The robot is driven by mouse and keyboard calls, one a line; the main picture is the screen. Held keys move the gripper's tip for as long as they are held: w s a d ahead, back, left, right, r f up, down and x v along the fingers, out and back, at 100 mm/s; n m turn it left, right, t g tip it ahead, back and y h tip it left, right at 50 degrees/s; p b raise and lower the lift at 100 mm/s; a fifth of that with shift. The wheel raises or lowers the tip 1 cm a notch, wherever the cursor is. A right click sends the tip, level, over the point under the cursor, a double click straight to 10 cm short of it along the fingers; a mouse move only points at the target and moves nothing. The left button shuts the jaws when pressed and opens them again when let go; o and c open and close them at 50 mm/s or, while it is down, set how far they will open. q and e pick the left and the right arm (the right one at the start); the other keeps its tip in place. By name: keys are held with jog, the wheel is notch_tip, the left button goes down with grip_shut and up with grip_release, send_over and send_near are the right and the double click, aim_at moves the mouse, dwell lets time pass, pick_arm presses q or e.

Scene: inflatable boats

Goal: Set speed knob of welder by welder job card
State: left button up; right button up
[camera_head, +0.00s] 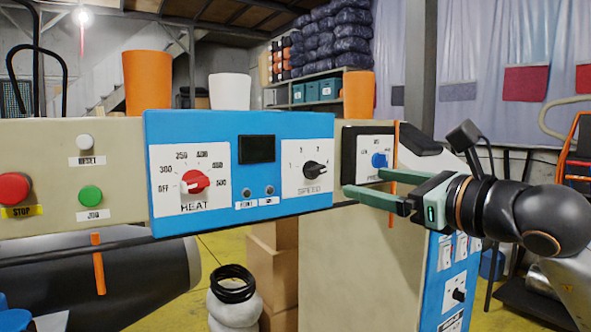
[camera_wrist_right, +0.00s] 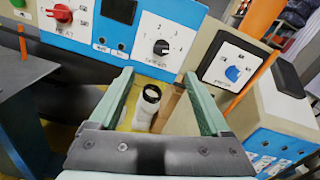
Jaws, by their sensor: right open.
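The welder's blue panel (camera_head: 240,210) faces me in the head view. Its black speed knob (camera_head: 314,169) sits on a white dial plate at the right end, with the word SPEED below. The knob also shows in the right wrist view (camera_wrist_right: 161,47), above and between the fingers. A red heat knob (camera_head: 195,182) is at the left. My right gripper (camera_head: 363,185) is open and empty, to the right of the speed knob and in front of the blue pressure knob's plate. My left gripper is not in view. No job card is clearly seen.
A blue pressure knob (camera_head: 379,160) sits right of the panel, beside an orange upright bar (camera_head: 395,150). A red stop button (camera_head: 13,188) and green jog button (camera_head: 90,195) are at the left. Orange and white cups stand on top. Cardboard boxes (camera_head: 275,270) stand below.

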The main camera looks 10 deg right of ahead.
aim_at(320, 170)
jog(key=p+x, duration=0.1)
jog(key=x, duration=0.4)
jog(key=p+x, duration=0.1)
jog(key=x, duration=0.5)
jog(key=shift+w+d+r+p, duration=0.15)
jog(key=shift+w+r+p, duration=0.1)
jog(key=shift+p, duration=0.1)
jog(key=shift+w+f, duration=0.1)
jog(key=shift+w, duration=0.35)
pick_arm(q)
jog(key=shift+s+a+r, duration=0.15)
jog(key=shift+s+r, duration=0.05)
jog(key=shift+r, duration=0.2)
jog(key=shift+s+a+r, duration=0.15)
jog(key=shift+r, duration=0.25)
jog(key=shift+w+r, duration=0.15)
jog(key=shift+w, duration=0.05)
pick_arm(e)
grip_shut()
